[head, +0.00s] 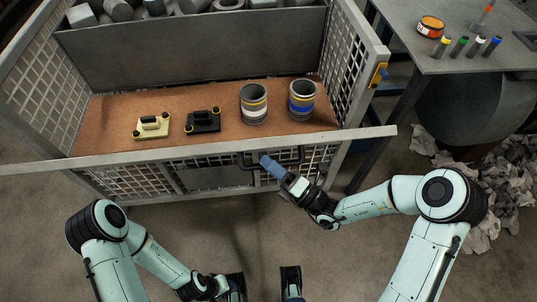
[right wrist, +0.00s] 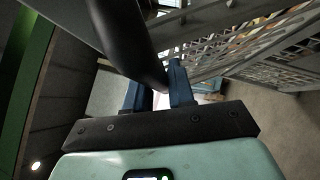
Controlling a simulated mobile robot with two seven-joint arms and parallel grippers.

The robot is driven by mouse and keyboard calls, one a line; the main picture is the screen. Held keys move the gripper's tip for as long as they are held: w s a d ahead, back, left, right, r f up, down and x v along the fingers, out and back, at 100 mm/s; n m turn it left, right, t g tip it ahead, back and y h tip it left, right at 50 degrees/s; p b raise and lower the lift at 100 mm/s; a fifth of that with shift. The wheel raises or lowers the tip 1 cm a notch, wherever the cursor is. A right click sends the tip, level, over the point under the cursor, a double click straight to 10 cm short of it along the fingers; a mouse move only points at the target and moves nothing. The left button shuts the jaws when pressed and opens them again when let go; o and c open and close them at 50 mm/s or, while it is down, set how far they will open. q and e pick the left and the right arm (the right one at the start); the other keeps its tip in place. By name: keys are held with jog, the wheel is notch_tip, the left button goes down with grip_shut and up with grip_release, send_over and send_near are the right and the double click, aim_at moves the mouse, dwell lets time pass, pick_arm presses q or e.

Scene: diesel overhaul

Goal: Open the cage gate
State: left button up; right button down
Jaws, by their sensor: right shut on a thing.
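The cage gate (head: 215,178) is a grey lattice panel with a long top rail across the front of the cage (head: 60,85). It stands across the front opening. A dark bar handle (head: 292,155) is on its outer face, and shows as a thick black bar in the right wrist view (right wrist: 122,40). My right gripper (head: 268,163) has its blue fingers shut on the handle; the fingers also show in the right wrist view (right wrist: 158,88).
Inside, a brown floor (head: 110,110) holds two cylinder liners (head: 253,104) (head: 302,100) and two small blocks (head: 151,126) (head: 203,121). A grey bin (head: 190,50) stands behind. A workbench (head: 460,60) is at right, with crumpled rags (head: 485,190) below. Floor before the gate is clear.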

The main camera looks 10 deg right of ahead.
jog(key=shift+s+f, duration=0.1)
dwell(0.3)
jog(key=c, duration=1.1)
grip_release()
jog(key=p+v, duration=0.1)
jog(key=v, duration=1.2)
jog(key=shift+s+d, duration=0.1)
jog(key=shift+s, duration=0.05)
